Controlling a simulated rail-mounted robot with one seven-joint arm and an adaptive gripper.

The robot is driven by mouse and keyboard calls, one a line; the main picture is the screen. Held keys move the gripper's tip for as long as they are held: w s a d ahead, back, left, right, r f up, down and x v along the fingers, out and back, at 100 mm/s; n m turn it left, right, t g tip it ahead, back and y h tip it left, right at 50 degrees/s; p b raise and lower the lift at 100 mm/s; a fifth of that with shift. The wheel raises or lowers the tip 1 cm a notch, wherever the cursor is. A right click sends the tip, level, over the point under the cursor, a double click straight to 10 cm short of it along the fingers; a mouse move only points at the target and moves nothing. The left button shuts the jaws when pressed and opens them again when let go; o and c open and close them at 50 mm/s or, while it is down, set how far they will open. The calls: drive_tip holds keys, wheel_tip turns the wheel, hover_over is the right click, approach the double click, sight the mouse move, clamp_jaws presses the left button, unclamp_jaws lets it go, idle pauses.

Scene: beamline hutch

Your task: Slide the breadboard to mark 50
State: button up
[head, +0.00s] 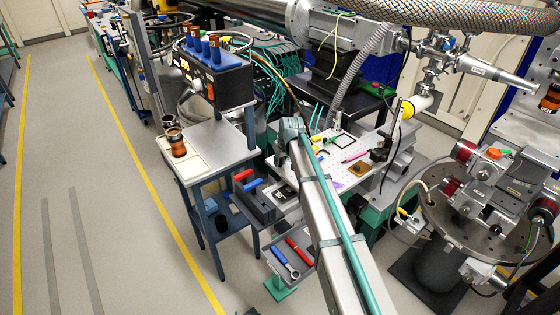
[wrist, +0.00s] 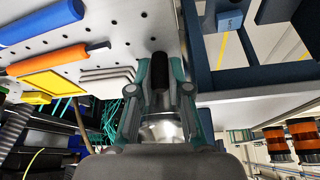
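The breadboard (head: 342,176) is a pale perforated plate on the bench right of my arm in the head view. It carries small tools and parts; my arm hides part of its left side. In the wrist view its perforated surface (wrist: 117,22) fills the upper left. My gripper (wrist: 160,66) is beside the board's edge, its two teal fingers apart. A dark upright piece (wrist: 159,78) shows between the fingers; I cannot tell whether they touch it. In the head view my arm's end is at the board's left side and the fingertips are hidden. No mark 50 is readable.
On the board lie a blue tool (wrist: 38,22), an orange-handled tool (wrist: 58,60) and a yellow-edged plate (wrist: 57,84). A side cart (head: 205,150) with a blue-topped control box (head: 212,75) stands left. A round metal stage (head: 475,220) stands right. The left floor is clear.

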clamp_jaws()
drive_tip(key=w+d+b, duration=0.1)
drive_tip(key=w+d, duration=0.3)
drive_tip(key=d, duration=0.1)
drive_tip(key=shift+w, duration=0.4)
drive_tip(key=shift+r, duration=0.1)
drive_tip(key=shift+o, duration=2.3)
unclamp_jaws()
drive_tip(key=shift+d, duration=0.15)
drive_tip(key=shift+s, duration=0.1)
